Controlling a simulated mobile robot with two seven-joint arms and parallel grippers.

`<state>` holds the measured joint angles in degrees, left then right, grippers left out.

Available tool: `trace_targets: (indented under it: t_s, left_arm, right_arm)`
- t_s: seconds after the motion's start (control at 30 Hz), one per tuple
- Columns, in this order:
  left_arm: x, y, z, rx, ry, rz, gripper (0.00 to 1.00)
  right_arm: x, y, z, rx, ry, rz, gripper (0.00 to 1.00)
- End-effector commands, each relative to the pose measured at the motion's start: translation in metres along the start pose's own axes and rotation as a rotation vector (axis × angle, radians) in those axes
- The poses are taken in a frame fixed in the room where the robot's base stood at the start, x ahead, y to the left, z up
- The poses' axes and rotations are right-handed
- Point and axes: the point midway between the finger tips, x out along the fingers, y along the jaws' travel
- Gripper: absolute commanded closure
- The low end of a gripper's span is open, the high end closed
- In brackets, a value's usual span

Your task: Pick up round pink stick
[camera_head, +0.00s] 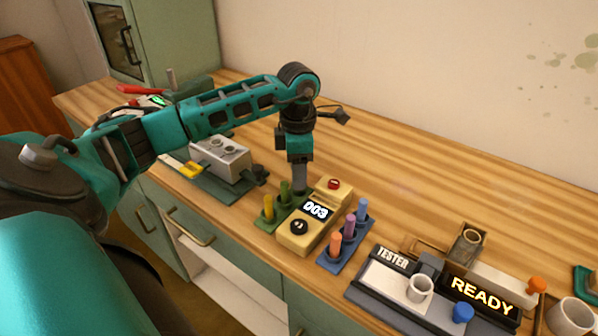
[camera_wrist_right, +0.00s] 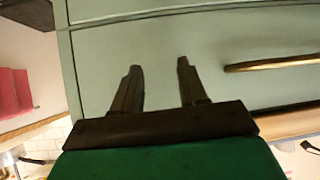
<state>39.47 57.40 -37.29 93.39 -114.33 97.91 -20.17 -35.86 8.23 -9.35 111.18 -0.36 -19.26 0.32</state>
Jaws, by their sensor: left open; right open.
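A round pink-purple stick (camera_head: 349,229) stands upright in the blue rack (camera_head: 330,263), between an orange stick (camera_head: 335,244) and a blue stick (camera_head: 362,210). My left gripper (camera_head: 300,186) points down at the back of the yellow device, left of the blue rack and apart from the pink stick. Its fingers show nearly edge-on; it is open, and I see nothing held. My right gripper (camera_wrist_right: 157,70) is open and empty in the right wrist view, in front of green cabinet drawers.
A green rack (camera_head: 265,223) with yellow and green sticks stands left of the yellow device (camera_head: 297,235) reading 003. The tester tray (camera_head: 372,294) with a white cup (camera_head: 419,287) and a READY display (camera_head: 482,296) lie right. Wooden table (camera_head: 420,180) behind is mostly clear.

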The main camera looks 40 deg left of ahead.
Motion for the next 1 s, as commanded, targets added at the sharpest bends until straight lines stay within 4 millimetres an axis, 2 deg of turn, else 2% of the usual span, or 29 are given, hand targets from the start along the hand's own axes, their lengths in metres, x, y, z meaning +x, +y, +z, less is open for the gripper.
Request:
trace_targets:
  t_s: [0.13,0.37,0.87,1.0]
  left_arm:
    - [0.0131,-0.0003,0.0003,-0.001,-0.001,-0.001,0.52]
    - [0.0142,-0.0001,0.0003,-0.001,-0.001,0.0,0.52]
    - [0.0137,0.0,0.0003,-0.001,-0.002,0.001,1.0]
    - [0.0136,0.0,0.0003,-0.001,-0.002,0.001,1.0]
  right_arm:
    - [-0.0002,0.0,-0.0001,0.0,0.0,0.0,0.57]
    - [-0.0001,0.0001,0.0,0.0,0.0,0.0,0.57]
    - [-0.0001,0.0003,-0.0001,0.0,0.0,0.001,0.57]
    - [-0.0001,0.0003,-0.0002,0.0,0.0,0.001,0.57]
